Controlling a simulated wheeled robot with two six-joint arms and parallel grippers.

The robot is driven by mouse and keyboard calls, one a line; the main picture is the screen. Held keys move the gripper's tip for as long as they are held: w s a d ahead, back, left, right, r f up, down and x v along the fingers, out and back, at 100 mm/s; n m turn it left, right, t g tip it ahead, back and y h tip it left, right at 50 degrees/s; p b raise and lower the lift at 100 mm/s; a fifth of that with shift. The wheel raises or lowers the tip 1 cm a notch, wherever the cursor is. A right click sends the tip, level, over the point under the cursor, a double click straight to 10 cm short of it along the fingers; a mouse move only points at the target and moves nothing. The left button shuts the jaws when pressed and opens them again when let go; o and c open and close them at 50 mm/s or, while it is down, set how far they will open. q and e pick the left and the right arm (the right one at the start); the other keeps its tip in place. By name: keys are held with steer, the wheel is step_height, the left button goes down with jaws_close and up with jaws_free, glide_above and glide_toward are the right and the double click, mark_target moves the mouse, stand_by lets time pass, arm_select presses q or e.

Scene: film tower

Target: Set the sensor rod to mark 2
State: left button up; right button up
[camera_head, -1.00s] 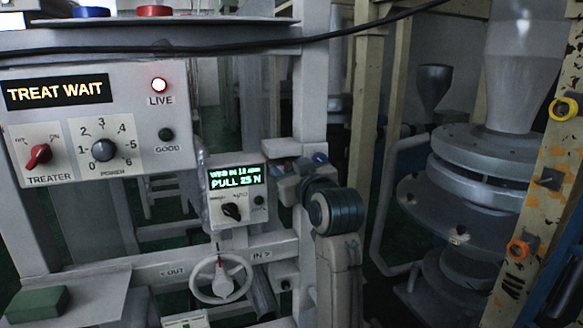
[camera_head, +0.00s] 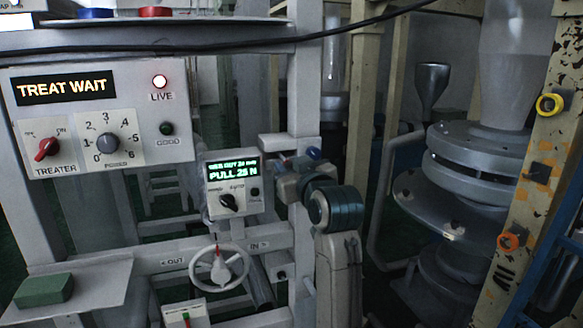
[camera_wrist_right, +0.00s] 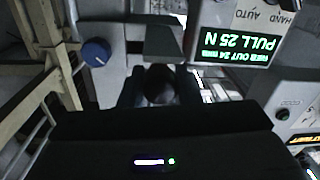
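My right gripper (camera_head: 288,168) is at the frame post, right of the small display box (camera_head: 236,186); my own wrist partly hides it. In the right wrist view my right gripper (camera_wrist_right: 160,88) has its dark fingers apart, with a dark rounded thing between them; I cannot tell whether they grip it. A blue knob (camera_head: 314,153) is just beyond the gripper; it also shows in the right wrist view (camera_wrist_right: 97,51), to the left of the fingers. I cannot pick out the sensor rod or its marks with certainty. My left gripper is not in view.
The display box reads WEB OUT 24 mm, PULL 25 N. A white handwheel (camera_head: 219,267) is below it. The treater panel (camera_head: 95,115) reads TREAT WAIT, with its LIVE lamp lit. A round metal machine (camera_head: 475,170) stands right, behind a chipped yellow post (camera_head: 545,165).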

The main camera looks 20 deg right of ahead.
steer(key=o, duration=0.4)
steer(key=shift+w+f, duration=0.1)
steer(key=shift+w, duration=0.4)
steer(key=shift+c, duration=0.2)
steer(key=shift+s, duration=0.55)
arm_select(q)
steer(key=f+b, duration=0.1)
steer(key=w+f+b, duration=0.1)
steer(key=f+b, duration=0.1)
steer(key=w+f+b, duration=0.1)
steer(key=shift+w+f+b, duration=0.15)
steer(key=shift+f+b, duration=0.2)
steer(key=shift+b, duration=0.05)
arm_select(e)
steer(key=s, duration=1)
steer(key=shift+d, duration=0.4)
steer(key=shift+w, duration=0.1)
